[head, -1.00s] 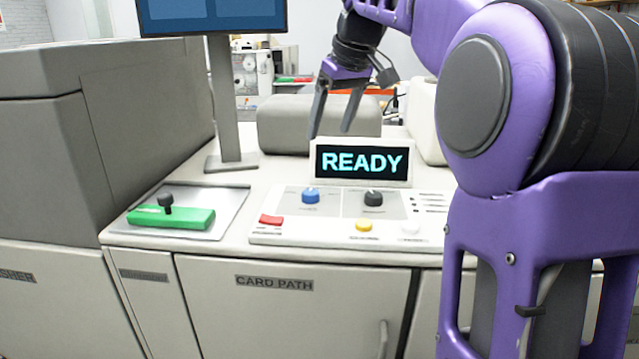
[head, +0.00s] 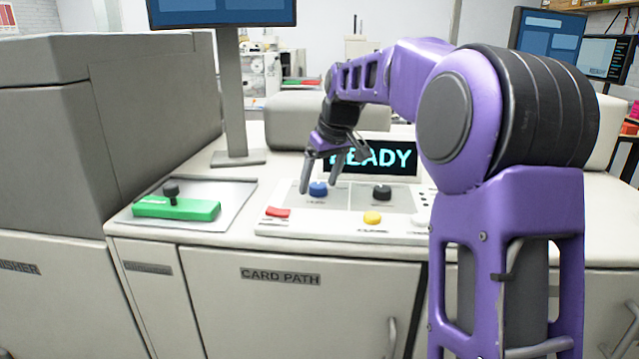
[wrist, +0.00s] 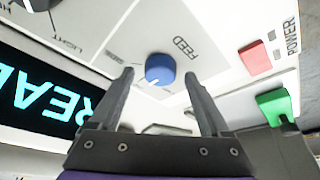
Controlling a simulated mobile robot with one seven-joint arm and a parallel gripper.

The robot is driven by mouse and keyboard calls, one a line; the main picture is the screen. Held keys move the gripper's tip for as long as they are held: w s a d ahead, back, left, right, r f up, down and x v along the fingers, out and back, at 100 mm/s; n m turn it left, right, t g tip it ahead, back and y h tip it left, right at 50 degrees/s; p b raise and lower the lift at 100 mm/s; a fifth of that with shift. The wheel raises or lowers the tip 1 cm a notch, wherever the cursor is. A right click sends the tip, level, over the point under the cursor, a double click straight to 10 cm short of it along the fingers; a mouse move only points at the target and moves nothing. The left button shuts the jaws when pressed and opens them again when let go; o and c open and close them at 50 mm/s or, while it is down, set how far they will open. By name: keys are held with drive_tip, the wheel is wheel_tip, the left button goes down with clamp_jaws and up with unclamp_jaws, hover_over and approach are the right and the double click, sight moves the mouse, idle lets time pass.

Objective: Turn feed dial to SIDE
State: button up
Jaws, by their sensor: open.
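The feed dial is a round blue knob (head: 318,188) on the control panel (head: 290,226). In the wrist view the blue knob (wrist: 160,69) sits beside the printed word FEED and has a white pointer mark; the small labels around it are too blurred to read. My gripper (head: 318,190) is open, with its fingers pointing down at the blue knob. In the wrist view the fingers of my gripper (wrist: 160,75) are on either side of the knob. I cannot tell whether they touch it.
A black knob (head: 381,192) is right of the blue one. A red button (head: 278,212) and a yellow button (head: 372,218) lie in front. The READY display (head: 395,160) stands behind. A green block with a black knob (head: 176,208) is at left, beside a monitor post (head: 233,100).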

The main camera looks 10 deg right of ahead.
drive_tip(key=shift+w+f, duration=0.1)
drive_tip(key=shift+f, duration=0.05)
drive_tip(key=shift+c, duration=0.2)
clamp_jaws()
drive_tip(key=shift+a+m, duration=0.1)
drive_tip(key=shift+m, duration=0.3)
drive_tip(key=m+h+p, duration=0.1)
drive_tip(key=m, duration=0.1)
drive_tip(key=m+h+p, duration=0.1)
drive_tip(key=m, duration=0.1)
drive_tip(key=shift+a+t, duration=0.15)
drive_tip(key=shift+t, duration=0.15)
drive_tip(key=shift+a+m+h+p, duration=0.1)
drive_tip(key=shift+m+h+p, duration=0.75)
drive_tip(key=shift+m, duration=1.65)
drive_tip(key=shift+g, duration=0.4)
